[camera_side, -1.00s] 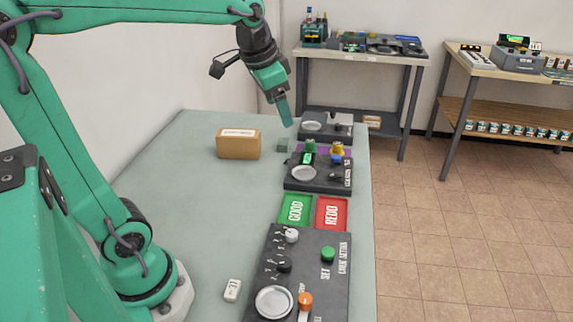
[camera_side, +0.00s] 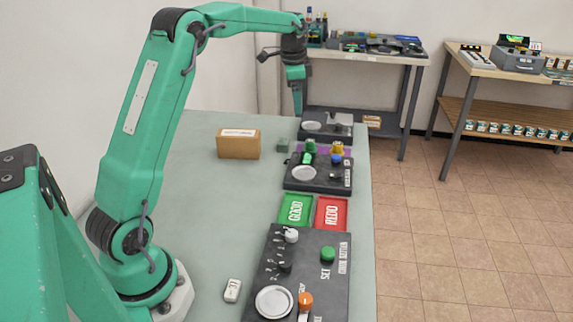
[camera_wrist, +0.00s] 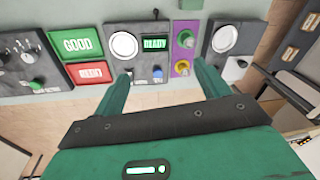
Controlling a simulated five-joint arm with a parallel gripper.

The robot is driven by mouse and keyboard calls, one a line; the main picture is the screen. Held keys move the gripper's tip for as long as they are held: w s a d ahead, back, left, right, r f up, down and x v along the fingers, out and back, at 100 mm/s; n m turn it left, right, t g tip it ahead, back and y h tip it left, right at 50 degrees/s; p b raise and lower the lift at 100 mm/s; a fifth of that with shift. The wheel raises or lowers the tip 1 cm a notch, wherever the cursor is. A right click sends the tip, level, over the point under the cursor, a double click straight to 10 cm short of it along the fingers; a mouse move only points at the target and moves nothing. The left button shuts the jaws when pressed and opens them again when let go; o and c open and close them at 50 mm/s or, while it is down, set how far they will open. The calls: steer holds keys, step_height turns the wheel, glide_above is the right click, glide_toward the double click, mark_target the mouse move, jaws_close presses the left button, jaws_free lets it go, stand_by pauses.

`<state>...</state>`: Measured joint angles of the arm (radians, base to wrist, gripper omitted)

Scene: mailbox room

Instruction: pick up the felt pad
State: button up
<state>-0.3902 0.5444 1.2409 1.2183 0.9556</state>
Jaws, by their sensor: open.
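I cannot tell for sure which thing is the felt pad. A small grey-green block (camera_side: 283,146) on the table, beside the cardboard box, may be it; I cannot make it out in the wrist view. My gripper (camera_side: 297,112) points down above the far end of the table in the side view. In the wrist view my gripper (camera_wrist: 163,70) shows two green fingers spread apart with nothing between them. They lie over the row of panels, near the READY panel (camera_wrist: 140,62) and the purple panel (camera_wrist: 185,52) with green and yellow knobs.
A cardboard box (camera_side: 238,144) stands left of the block. Dark panels with knobs and round dishes line the table's right side, with a green GOOD tray (camera_side: 295,211) and a red REDO tray (camera_side: 332,212) between them. The left middle of the table (camera_side: 220,215) is clear.

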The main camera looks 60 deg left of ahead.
steer(key=w+a+f+m, duration=0.1)
steer(key=w+a+f, duration=0.2)
steer(key=a+f, duration=0.4)
steer(key=m+g, duration=0.1)
steer(key=m, duration=0.1)
glide_above(282, 141)
steer(key=shift+h, duration=0.3)
step_height(282, 141, down, 7)
steer(key=shift+s+r, duration=0.1)
steer(key=shift+d+f, duration=0.1)
steer(key=shift+f, duration=1.25)
steer(key=shift+f, duration=2.6)
steer(key=c, duration=1)
steer(key=shift+c, duration=0.2)
